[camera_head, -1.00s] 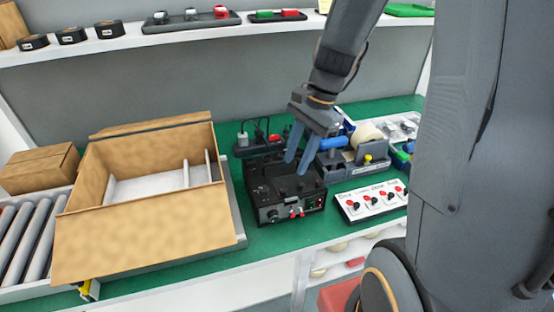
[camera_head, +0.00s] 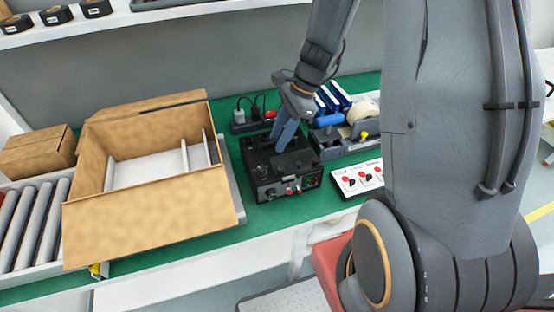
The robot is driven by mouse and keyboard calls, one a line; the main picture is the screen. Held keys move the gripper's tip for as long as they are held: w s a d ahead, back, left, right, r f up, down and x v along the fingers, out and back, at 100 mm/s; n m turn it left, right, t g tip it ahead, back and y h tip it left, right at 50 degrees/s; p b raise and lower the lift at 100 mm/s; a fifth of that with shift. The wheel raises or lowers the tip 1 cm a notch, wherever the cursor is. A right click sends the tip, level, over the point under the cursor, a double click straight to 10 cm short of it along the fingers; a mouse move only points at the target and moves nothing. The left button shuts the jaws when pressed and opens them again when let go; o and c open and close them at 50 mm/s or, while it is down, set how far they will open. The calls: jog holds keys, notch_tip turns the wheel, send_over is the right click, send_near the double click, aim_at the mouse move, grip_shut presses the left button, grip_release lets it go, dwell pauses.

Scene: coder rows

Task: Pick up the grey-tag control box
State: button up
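A black control box (camera_head: 287,188) stands on the green bench top, with red and dark knobs or plugs along its front face. A grey tag on it is too small to make out. My gripper (camera_head: 281,140) points down over the top of this box, with its blue-grey fingers at or just above the top face. The fingers overlap in this view, so the gap between them and any contact with the box cannot be told. The gripper hides part of the box's back and top.
An open cardboard box (camera_head: 140,215) with dividers stands left of the control box. A white panel with red and black knobs (camera_head: 352,180) lies to the right. A grey organizer with a tape roll (camera_head: 365,119) is behind right. A power strip (camera_head: 252,123) lies behind.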

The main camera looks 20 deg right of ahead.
jog(key=shift+a, duration=0.1)
jog(key=shift+c, duration=0.2)
grip_shut()
dwell(1.2)
